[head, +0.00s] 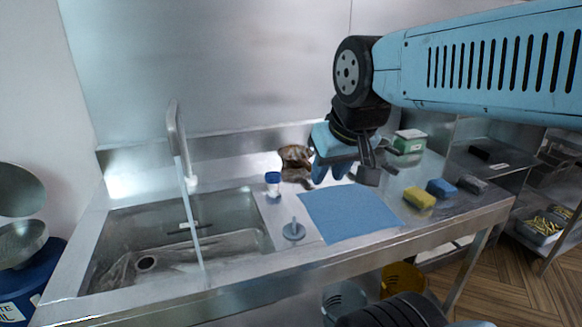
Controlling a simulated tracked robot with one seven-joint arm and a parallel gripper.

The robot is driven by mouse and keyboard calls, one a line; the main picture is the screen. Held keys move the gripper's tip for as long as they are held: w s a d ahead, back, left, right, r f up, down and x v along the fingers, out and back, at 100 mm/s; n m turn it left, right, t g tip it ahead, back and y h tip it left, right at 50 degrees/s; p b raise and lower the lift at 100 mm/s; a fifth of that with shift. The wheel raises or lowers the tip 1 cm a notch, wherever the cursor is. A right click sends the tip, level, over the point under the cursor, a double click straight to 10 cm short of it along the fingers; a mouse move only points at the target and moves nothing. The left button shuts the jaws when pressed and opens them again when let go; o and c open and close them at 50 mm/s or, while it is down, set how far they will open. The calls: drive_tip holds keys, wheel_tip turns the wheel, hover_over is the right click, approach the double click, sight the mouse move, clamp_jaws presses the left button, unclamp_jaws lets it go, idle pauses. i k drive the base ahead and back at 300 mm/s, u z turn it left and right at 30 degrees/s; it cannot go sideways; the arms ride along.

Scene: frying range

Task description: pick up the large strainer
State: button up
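I cannot make out a large strainer for certain in the head view. A round metal bowl-shaped piece (22,243) sits on a blue drum at the far left, with a round metal disc (18,190) tilted above it; I cannot tell whether either is a strainer. My gripper (345,172) hangs above the back of the steel counter, just behind the blue mat (350,213). Its fingers are small and partly overlapped, so their opening is unclear. I see nothing held in it.
The steel sink (120,220) has a tall faucet (180,140). A blue-capped jar (272,185), a brown crumpled item (294,160), a grey stopper-like disc (293,231), a yellow sponge (419,198), a blue sponge (441,189) and a green box (409,141) are on the counter. The mat is bare.

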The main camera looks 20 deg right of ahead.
sight(292, 156)
drive_tip(key=u, duration=1.15)
drive_tip(key=k, duration=0.75)
drive_tip(key=z, duration=1.2)
drive_tip(key=i, duration=1)
drive_tip(key=u, duration=0.05)
